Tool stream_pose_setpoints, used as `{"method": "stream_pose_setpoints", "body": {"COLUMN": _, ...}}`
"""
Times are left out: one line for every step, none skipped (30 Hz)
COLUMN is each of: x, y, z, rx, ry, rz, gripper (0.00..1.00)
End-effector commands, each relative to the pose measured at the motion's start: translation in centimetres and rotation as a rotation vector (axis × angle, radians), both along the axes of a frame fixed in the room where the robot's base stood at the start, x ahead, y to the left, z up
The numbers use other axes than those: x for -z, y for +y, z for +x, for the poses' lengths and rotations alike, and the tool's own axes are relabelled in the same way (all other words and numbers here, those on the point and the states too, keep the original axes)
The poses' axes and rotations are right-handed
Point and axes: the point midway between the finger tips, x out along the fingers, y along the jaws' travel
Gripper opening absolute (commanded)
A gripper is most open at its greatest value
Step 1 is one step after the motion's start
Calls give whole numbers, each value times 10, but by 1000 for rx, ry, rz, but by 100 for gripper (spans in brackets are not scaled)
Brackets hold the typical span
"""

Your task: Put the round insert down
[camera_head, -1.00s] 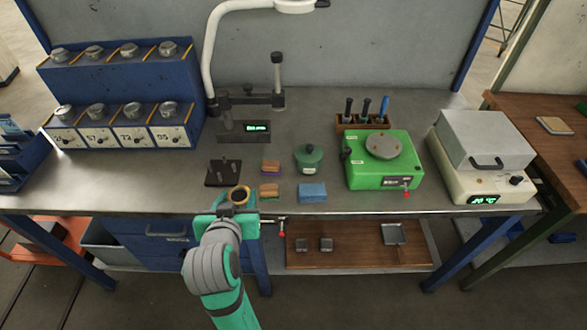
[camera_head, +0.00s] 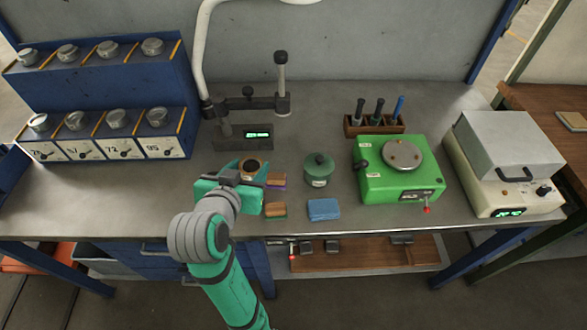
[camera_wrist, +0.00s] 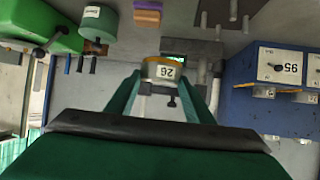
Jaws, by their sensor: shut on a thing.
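The round insert (camera_head: 250,167) is a short cylinder with a brown-gold rim and a dark top. In the wrist view the insert (camera_wrist: 160,69) has a pale side with a number label and sits between my two fingertips. My gripper (camera_head: 247,176) is shut on it, above the left-middle part of the metal bench (camera_head: 345,222). In the wrist view my gripper (camera_wrist: 160,82) reaches toward the insert with two green fingers. The gap between insert and bench cannot be judged exactly. My gripper and wrist hide the bench directly under them.
Sponges, including a blue one (camera_head: 323,209), and a green lidded pot (camera_head: 318,169) stand right of my gripper. A measuring stand (camera_head: 245,135) is behind it. A blue rack (camera_head: 105,100) stands left. A green machine (camera_head: 400,170) and a hotplate-like box (camera_head: 505,165) stand right.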

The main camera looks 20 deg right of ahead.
Motion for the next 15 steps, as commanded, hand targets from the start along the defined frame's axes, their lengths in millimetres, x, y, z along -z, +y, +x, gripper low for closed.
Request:
{"method": "stream_pose_setpoints", "body": {"x": 1, "y": -4, "z": 3, "rx": 3, "ry": -1, "rz": -1, "gripper": 3}}
{"method": "stream_pose_setpoints", "body": {"x": 3, "y": -7, "z": 5, "rx": 3, "ry": 0, "rz": 0, "gripper": 3}}
{"method": "stream_pose_setpoints", "body": {"x": 6, "y": -11, "z": 9, "rx": 3, "ry": 0, "rz": 0, "gripper": 3}}
{"method": "stream_pose_setpoints", "body": {"x": 8, "y": -15, "z": 13, "rx": 4, "ry": 0, "rz": -1, "gripper": 3}}
{"method": "stream_pose_setpoints", "body": {"x": 11, "y": -19, "z": 16, "rx": 4, "ry": 1, "rz": 0, "gripper": 3}}
{"method": "stream_pose_setpoints", "body": {"x": 14, "y": -25, "z": 22, "rx": 5, "ry": 0, "rz": -1, "gripper": 3}}
{"method": "stream_pose_setpoints", "body": {"x": 17, "y": -29, "z": 26, "rx": 5, "ry": 1, "rz": 0, "gripper": 3}}
{"method": "stream_pose_setpoints", "body": {"x": 19, "y": -34, "z": 30, "rx": 6, "ry": 0, "rz": 0, "gripper": 3}}
{"method": "stream_pose_setpoints", "body": {"x": 23, "y": -39, "z": 36, "rx": 5, "ry": 0, "rz": -1, "gripper": 3}}
{"method": "stream_pose_setpoints", "body": {"x": 25, "y": -43, "z": 40, "rx": 4, "ry": 0, "rz": 0, "gripper": 3}}
{"method": "stream_pose_setpoints", "body": {"x": 28, "y": -47, "z": 44, "rx": 6, "ry": 0, "rz": 0, "gripper": 3}}
{"method": "stream_pose_setpoints", "body": {"x": 31, "y": -53, "z": 49, "rx": 5, "ry": 0, "rz": 1, "gripper": 3}}
{"method": "stream_pose_setpoints", "body": {"x": 34, "y": -57, "z": 54, "rx": 6, "ry": 0, "rz": 0, "gripper": 3}}
{"method": "stream_pose_setpoints", "body": {"x": 36, "y": -61, "z": 58, "rx": 5, "ry": -1, "rz": -1, "gripper": 3}}
{"method": "stream_pose_setpoints", "body": {"x": 40, "y": -66, "z": 63, "rx": 4, "ry": -1, "rz": 1, "gripper": 3}}
